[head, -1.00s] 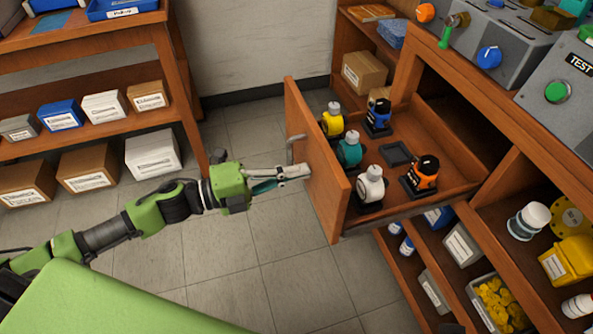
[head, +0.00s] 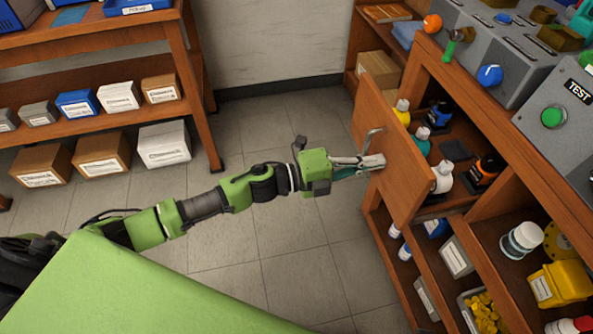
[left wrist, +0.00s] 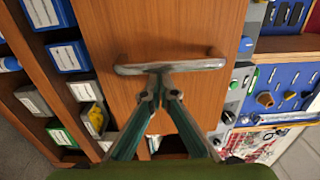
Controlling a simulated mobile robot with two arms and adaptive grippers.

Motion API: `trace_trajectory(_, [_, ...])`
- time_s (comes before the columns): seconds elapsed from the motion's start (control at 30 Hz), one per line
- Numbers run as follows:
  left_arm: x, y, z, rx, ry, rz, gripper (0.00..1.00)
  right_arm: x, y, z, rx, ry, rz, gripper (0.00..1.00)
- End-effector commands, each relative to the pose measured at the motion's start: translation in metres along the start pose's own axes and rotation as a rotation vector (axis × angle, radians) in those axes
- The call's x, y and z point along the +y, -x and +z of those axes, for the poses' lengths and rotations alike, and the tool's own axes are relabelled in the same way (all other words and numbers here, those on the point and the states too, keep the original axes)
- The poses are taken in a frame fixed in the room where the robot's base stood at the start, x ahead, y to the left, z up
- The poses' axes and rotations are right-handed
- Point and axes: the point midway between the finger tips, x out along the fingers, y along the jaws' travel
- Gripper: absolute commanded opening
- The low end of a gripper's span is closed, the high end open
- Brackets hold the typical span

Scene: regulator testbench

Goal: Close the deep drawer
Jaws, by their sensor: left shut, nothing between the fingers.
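The deep drawer (head: 397,165) is partly open, its wooden front standing out from the bench. Its metal bar handle (head: 372,140) shows on the front and also in the left wrist view (left wrist: 190,64). Several regulators stand in the drawer, among them a white one (head: 442,178), an orange one (head: 488,168) and a blue one (head: 439,115); the front hides parts of them. My left gripper (head: 378,161) is shut and empty, its fingertips at the drawer front by the handle. In the left wrist view its tips (left wrist: 160,72) meet at the bar's middle; contact is hard to tell.
Open shelves below the drawer hold bottles and a bin of yellow parts (head: 483,308). A grey test panel (head: 560,115) stands on the bench. A shelf with boxes (head: 163,144) is at the left. The floor (head: 270,240) between is clear.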

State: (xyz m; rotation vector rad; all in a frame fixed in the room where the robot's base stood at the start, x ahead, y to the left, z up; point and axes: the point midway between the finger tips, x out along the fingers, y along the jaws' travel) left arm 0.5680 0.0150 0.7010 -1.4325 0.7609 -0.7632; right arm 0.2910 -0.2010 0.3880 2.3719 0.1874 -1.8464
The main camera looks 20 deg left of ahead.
Motion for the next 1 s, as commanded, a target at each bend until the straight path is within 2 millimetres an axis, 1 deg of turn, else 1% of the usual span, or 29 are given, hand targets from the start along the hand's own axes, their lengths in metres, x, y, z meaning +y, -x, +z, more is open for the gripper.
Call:
trace_trajectory(0.03, [-0.003,-0.016,0.000,0.001,0.000,-0.004,0.00,0.000,-0.003,0.002,-0.005,0.000,-0.001,0.40])
trace_trajectory(0.13, [-0.002,-0.044,0.000,0.001,0.000,-0.003,0.00,-0.001,-0.008,0.004,-0.005,0.001,-0.001,0.40])
trace_trajectory(0.23, [0.000,-0.071,0.000,0.001,-0.001,-0.002,0.00,-0.001,-0.007,0.003,-0.003,0.001,-0.001,0.40])
trace_trajectory(0.37, [0.001,-0.103,-0.001,0.001,0.001,-0.002,0.00,0.000,0.003,-0.002,0.006,0.000,0.001,0.40])
trace_trajectory(0.5, [0.002,-0.132,0.000,-0.001,0.001,-0.001,0.00,0.001,0.019,-0.008,0.014,-0.002,0.002,0.40])
trace_trajectory(0.7, [0.002,-0.159,0.000,-0.001,0.001,0.000,0.00,0.003,0.041,-0.014,0.025,-0.004,0.004,0.40])
trace_trajectory(0.83, [0.002,-0.169,0.001,-0.001,0.001,0.001,0.00,0.003,0.051,-0.016,0.029,-0.004,0.005,0.40])
trace_trajectory(1.0, [0.000,-0.174,0.001,-0.001,0.001,0.000,0.00,0.003,0.056,-0.017,0.029,-0.005,0.006,0.40])
